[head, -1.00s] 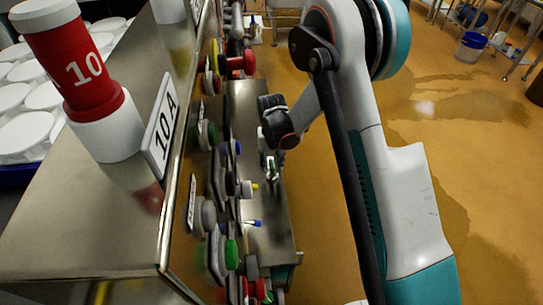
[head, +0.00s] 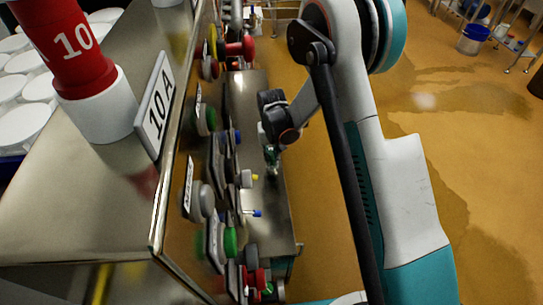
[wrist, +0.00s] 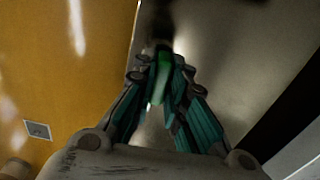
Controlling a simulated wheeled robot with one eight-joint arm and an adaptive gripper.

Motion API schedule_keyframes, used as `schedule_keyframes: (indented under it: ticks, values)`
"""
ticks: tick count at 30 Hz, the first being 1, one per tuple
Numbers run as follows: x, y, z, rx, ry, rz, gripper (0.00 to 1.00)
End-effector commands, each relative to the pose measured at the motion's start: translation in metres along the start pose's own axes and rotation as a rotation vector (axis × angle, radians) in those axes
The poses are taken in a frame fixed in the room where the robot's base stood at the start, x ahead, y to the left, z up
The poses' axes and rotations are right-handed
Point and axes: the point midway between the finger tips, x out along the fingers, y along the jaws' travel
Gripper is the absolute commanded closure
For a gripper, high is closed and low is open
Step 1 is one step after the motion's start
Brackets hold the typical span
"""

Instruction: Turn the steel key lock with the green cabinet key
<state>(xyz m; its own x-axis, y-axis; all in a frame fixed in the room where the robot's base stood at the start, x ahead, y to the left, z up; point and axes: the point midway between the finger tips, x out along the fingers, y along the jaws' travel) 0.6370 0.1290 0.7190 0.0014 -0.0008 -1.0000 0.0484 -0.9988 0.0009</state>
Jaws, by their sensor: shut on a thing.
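My gripper (wrist: 163,100) points away in the wrist view, with its teal-lined fingers closed around a green piece, the green cabinet key (wrist: 162,75). The key's far end runs toward a dark, blurred shape beyond the fingertips. I cannot tell whether that shape is the steel key lock or whether the key touches it. In the head view my gripper (head: 271,156) hangs below the dark wrist joint, over the steel surface and beside the cabinet's side panel. The key is too small to make out there. I cannot pick out the steel key lock among the fittings.
Orange floor (head: 440,110) is open at right.

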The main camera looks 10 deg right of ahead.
Motion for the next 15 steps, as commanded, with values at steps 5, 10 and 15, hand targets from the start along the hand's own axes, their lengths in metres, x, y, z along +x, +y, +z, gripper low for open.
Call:
schedule_keyframes:
  ticks: [5,10,15]
  values:
    - [0.0022,0.0001,0.0001,-0.205,0.000,0.000,1.00]
    - [0.0020,0.0001,0.0001,-0.420,0.000,-0.001,1.00]
    - [0.0016,0.0001,0.0001,-0.625,0.000,-0.001,1.00]
